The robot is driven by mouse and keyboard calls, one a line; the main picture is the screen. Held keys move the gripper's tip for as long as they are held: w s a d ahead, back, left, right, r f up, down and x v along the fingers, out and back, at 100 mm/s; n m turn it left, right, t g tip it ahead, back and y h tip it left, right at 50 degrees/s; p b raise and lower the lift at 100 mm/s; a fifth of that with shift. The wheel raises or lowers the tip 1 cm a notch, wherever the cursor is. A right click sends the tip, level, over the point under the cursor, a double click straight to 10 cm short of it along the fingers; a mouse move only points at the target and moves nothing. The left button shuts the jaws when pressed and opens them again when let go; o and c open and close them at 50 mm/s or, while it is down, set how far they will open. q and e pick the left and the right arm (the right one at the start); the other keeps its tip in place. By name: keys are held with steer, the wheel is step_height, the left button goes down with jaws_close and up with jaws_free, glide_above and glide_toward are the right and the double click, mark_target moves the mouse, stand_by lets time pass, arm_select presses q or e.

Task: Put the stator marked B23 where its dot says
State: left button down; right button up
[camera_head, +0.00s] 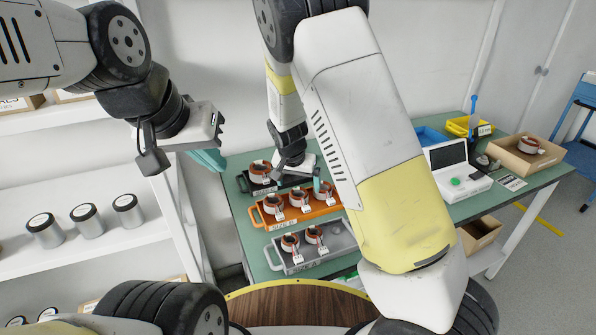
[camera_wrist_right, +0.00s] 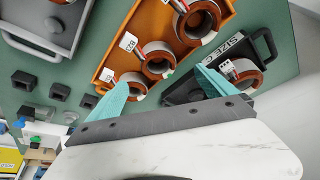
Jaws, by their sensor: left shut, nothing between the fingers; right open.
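Three stators with copper-coloured rings and white tags stand in the orange tray (camera_head: 333,207) marked SIZE B: a left one (camera_head: 271,204), a middle one (camera_head: 298,197) and a right one (camera_head: 323,190). In the right wrist view one orange-tray stator (camera_wrist_right: 134,88) is beside the left finger. My left gripper (camera_head: 210,160) is shut and empty, left of the table.
The black tray (camera_head: 243,183) holds a stator (camera_head: 260,170); the grey tray (camera_head: 350,240), marked SIZE A, holds two. A white device (camera_head: 466,186) with a screen, a cardboard box (camera_head: 510,160) with a stator, and yellow and blue bins stand right. A shelf (camera_head: 100,245) with cans is left.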

steer(key=v, duration=0.7)
steer(key=shift+s+r, duration=0.2)
steer(key=shift+r, duration=0.15)
stand_by(0.4)
steer(key=s+d+r+n+y, duration=0.1)
steer(key=s+d+r, duration=0.4)
steer(key=s, duration=0.3)
steer(key=s+d+r+n+t+y, duration=0.1)
steer(key=s+d+r, duration=0.4)
steer(key=s+r, duration=0.2)
steer(key=s+d+r+n+t+y, duration=0.1)
steer(key=s+d+r, duration=0.3)
steer(key=s+r, duration=0.2)
steer(key=s, duration=0.2)
steer(key=shift+s+d+y, duration=0.3)
steer(key=shift+d, duration=0.1)
steer(key=shift+r, duration=0.1)
